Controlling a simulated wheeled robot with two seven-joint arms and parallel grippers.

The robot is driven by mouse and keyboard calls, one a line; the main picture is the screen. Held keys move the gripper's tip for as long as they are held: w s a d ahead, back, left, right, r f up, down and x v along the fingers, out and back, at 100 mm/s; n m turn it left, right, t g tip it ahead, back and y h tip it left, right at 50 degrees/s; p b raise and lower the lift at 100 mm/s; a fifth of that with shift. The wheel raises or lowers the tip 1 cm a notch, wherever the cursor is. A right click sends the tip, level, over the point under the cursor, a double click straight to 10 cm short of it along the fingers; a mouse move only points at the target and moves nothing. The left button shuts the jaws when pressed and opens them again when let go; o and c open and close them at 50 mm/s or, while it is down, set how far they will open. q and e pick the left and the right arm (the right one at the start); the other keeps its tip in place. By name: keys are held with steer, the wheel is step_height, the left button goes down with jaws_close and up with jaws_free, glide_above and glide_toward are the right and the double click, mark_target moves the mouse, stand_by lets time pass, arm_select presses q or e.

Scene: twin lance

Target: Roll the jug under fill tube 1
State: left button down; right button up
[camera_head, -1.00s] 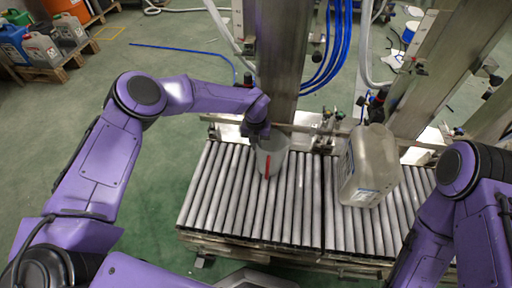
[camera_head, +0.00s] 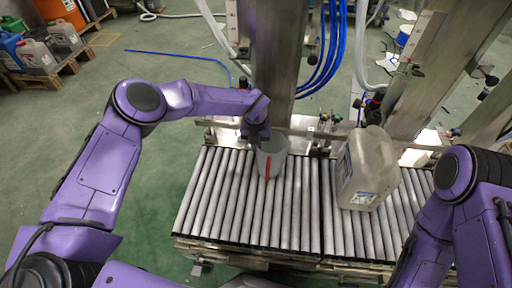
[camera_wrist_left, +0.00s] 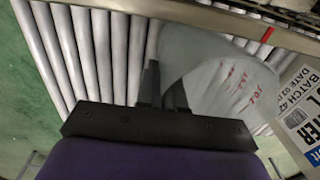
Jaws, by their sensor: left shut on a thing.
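A large translucent jug (camera_head: 370,165) with a printed label stands on the right half of the roller conveyor (camera_head: 230,215). Part of its label (camera_wrist_left: 305,115) shows at the right edge of the left wrist view. My left gripper (camera_head: 258,138) is left of the jug, shut on a pale grey beaker (camera_head: 271,158) with a red stripe, just over the rollers. In the left wrist view the fingers (camera_wrist_left: 163,90) are at the wall of the beaker (camera_wrist_left: 220,75), which has red writing. I cannot tell which tube is fill tube 1. My right gripper is out of view.
Metal columns (camera_head: 275,60) stand behind the conveyor, with blue hoses (camera_head: 328,50) and a white hose (camera_head: 362,50). Rollers between the beaker and the jug are clear. Canisters (camera_head: 36,55) sit on a pallet at the far left.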

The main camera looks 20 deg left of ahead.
arm_select(q)
steer(key=shift+w, duration=0.1)
stand_by(0.3)
steer(key=c, duration=1.2)
jaws_free()
